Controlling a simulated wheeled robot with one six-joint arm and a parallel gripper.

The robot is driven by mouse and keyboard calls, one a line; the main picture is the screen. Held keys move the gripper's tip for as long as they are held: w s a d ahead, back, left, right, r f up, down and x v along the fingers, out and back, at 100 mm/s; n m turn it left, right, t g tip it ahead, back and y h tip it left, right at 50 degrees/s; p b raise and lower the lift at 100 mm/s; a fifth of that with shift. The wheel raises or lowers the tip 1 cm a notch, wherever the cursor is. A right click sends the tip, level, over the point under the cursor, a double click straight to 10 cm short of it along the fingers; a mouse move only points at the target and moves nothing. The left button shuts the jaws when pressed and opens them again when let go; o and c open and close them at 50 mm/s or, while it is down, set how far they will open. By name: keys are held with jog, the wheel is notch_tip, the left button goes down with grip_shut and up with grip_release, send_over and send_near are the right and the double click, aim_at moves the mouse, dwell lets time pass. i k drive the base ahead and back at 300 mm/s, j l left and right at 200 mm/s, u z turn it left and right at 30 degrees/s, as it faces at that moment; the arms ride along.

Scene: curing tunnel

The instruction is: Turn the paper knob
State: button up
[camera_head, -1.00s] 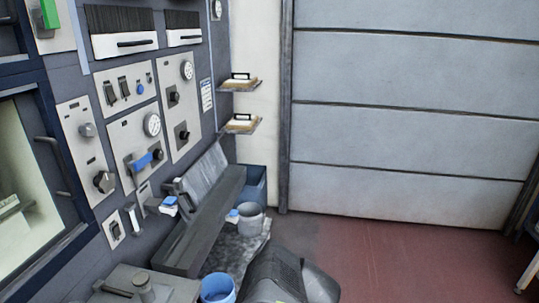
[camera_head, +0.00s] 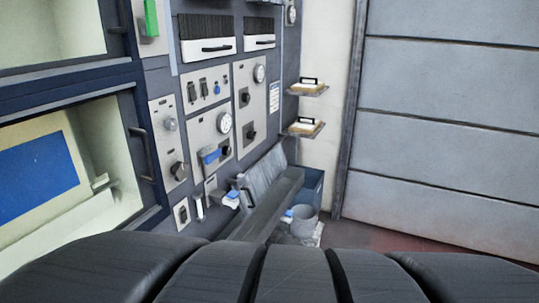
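Several knobs show on the control panels, and I cannot read which one is the paper knob. A left panel (camera_head: 161,146) carries a round grey knob (camera_head: 171,124) and a larger dark knob (camera_head: 178,171) below it. The middle panel has a black knob (camera_head: 226,152) under a dial gauge (camera_head: 224,123), beside a blue-handled lever (camera_head: 210,157). The right panel has an upper black knob (camera_head: 244,99) and a lower black knob (camera_head: 250,135). My gripper is not in view. A dark, rounded part, likely my own body, fills the bottom of the picture.
An oven-like chamber (camera_head: 104,150) with a dark blue frame stands at the left. A sloping grey chute (camera_head: 270,192) and a grey bucket (camera_head: 304,221) are below the panels. Two small shelves (camera_head: 305,132) hang beyond them. A large shutter door (camera_head: 450,140) closes the right.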

aim_at(180, 170)
jog(key=u, duration=0.9)
